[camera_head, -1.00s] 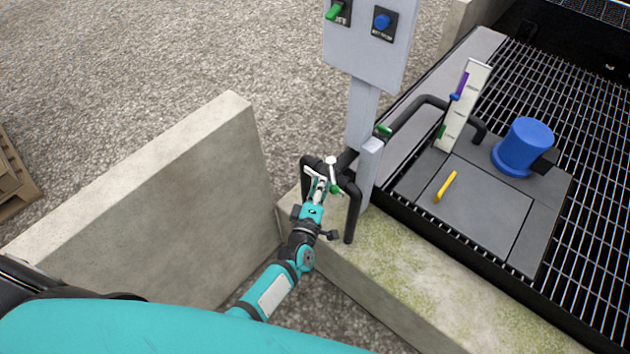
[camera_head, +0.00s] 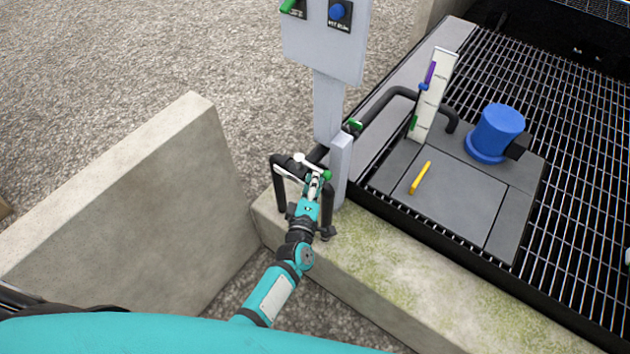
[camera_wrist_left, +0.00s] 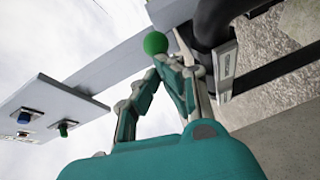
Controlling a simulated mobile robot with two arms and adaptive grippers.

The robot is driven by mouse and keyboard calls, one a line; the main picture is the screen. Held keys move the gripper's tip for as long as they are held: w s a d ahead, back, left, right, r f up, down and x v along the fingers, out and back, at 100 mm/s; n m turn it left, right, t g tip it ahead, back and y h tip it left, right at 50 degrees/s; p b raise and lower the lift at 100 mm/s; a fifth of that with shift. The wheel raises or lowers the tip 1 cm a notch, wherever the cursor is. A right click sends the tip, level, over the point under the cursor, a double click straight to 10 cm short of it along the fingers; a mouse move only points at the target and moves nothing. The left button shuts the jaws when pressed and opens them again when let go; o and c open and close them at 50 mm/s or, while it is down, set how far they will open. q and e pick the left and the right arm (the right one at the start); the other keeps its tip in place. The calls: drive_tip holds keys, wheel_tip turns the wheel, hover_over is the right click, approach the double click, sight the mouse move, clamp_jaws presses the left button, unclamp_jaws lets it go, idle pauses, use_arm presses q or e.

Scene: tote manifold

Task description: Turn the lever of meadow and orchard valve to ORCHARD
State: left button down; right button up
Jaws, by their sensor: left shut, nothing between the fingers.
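The valve is on black pipes (camera_head: 278,190) beside the grey post. Its lever has a pale piece (camera_head: 298,158) at one end and a green ball (camera_head: 326,174) at the other. The ball now lies toward the post. My left gripper (camera_head: 316,180) is shut and empty, right beside the ball. In the left wrist view the green ball (camera_wrist_left: 155,43) is at the fingertips (camera_wrist_left: 172,62), seemingly touching them. A label plate (camera_wrist_left: 226,70) is on the valve there, but its text is too small to read. My right gripper is not in view.
A grey control box (camera_head: 325,45) with a green switch and a blue knob stands on the post (camera_head: 340,165). A concrete wall (camera_head: 130,200) stands at left. A blue pump-like cylinder (camera_head: 497,132), a yellow handle (camera_head: 421,177) and a gauge board (camera_head: 432,95) are at right.

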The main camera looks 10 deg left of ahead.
use_arm(q)
drive_tip(key=shift+w+d+r, duration=0.25)
drive_tip(key=shift+d, duration=0.1)
drive_tip(key=shift+d+r, duration=0.1)
drive_tip(key=shift+r, duration=0.05)
drive_tip(key=s, duration=1.2)
drive_tip(key=shift+a, duration=0.3)
drive_tip(key=shift+s, duration=0.1)
